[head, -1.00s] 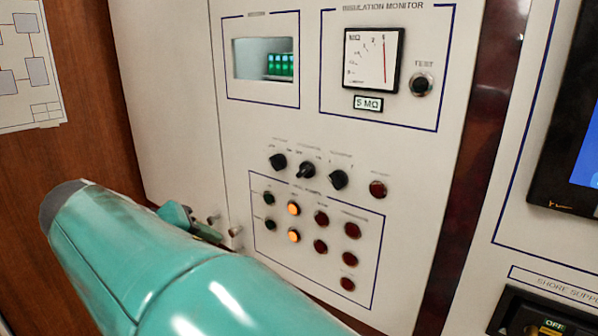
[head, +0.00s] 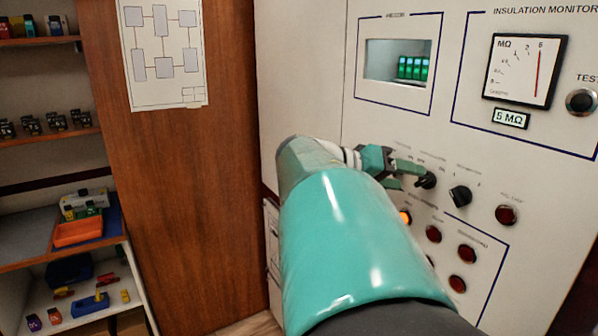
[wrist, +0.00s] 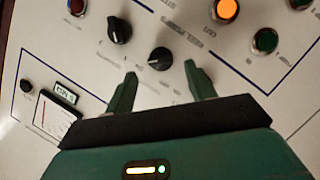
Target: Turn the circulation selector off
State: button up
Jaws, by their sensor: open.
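A row of black rotary selectors is on the cream panel; their labels are too blurred to read for certain. The middle selector (head: 427,180), likely the circulation one, is right by my fingertips; in the wrist view this black knob (wrist: 160,58) lies just beyond and between the fingers. A white mark shows on it, but its setting is unclear. My gripper (head: 404,176) is open and empty, with its two green fingers (wrist: 160,85) spread; I cannot tell whether they touch the knob. The right selector (head: 460,195) stands beside it. The left selector is hidden behind my gripper.
A red button (head: 507,215) is right of the selectors. Several lamps sit below, including a lit orange one (wrist: 227,10) and a red one (head: 433,233). The insulation meter (head: 523,70) is at upper right. Shelves with bins (head: 80,233) are at far left.

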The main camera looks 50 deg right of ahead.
aim_at(419, 181)
jog(key=shift+x, duration=1.75)
jog(key=shift+c, duration=0.4)
jog(key=c, duration=0.9)
